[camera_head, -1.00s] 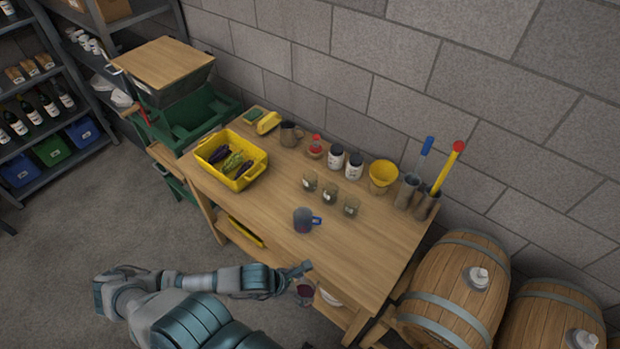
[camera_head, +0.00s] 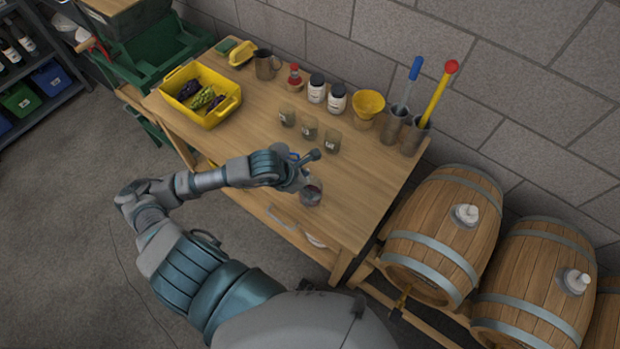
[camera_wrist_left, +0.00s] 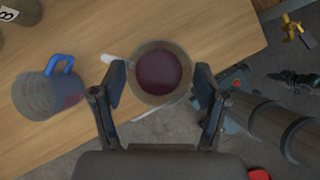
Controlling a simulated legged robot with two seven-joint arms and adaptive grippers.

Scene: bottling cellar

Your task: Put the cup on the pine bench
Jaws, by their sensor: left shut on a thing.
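The cup (camera_head: 312,193) holds dark red contents and is in my left gripper (camera_head: 303,178), over the front part of the pine bench (camera_head: 375,190). In the left wrist view the cup (camera_wrist_left: 160,75) is between the two fingers (camera_wrist_left: 160,88), its mouth facing the camera, with a pale handle at left. The bench top (camera_wrist_left: 110,30) lies beyond it, its front edge running behind the cup. I cannot tell whether the cup touches the bench.
Several glasses (camera_head: 309,128), a yellow crate (camera_head: 202,95), a yellow funnel bucket (camera_head: 368,108) and jars stand further back. The bench's right front is clear. Barrels (camera_head: 440,235) stand at right.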

